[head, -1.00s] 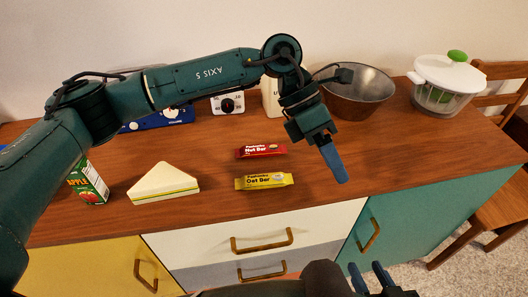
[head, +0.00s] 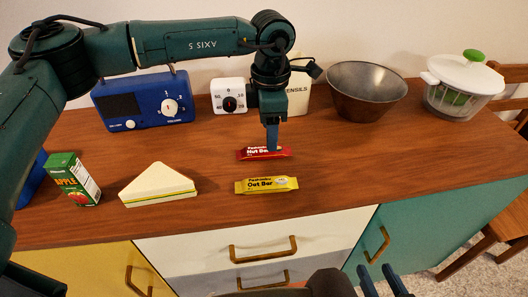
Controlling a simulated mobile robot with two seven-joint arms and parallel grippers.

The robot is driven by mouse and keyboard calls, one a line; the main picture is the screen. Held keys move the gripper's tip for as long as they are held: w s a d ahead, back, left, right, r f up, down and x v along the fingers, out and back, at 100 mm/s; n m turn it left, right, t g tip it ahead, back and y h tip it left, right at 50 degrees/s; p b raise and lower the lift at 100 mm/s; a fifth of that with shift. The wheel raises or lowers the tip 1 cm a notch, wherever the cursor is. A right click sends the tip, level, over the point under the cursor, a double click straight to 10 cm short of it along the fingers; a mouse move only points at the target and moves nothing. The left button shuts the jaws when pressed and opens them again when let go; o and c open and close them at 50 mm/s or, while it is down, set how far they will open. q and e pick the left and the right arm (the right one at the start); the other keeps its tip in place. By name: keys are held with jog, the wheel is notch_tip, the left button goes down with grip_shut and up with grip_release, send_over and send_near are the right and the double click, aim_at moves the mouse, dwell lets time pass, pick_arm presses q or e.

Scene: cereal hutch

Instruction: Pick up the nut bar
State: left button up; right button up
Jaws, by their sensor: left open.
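The nut bar (head: 250,155) is a red packet lying flat on the wooden top of the hutch. My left gripper (head: 273,148) points straight down over the right half of the nut bar, and its blue finger covers part of the label. It is open; whether it touches the packet I cannot tell. My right gripper (head: 384,284) shows at the bottom edge with two blue fingers apart, empty, in front of the hutch.
A yellow oat bar (head: 266,185) lies just in front of the nut bar. A sandwich (head: 158,186) and a juice box (head: 74,180) stand to the left. Behind are a blue radio (head: 125,103), a white timer (head: 228,96), a utensils container (head: 298,98) and a metal bowl (head: 366,92). A salad spinner (head: 461,85) stands right.

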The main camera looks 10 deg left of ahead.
aim_at(264, 153)
pick_arm(q)
notch_tip(264, 153, down, 5)
jog(key=shift+d+f, duration=0.1)
jog(key=shift+c, duration=0.5)
jog(key=c, duration=1)
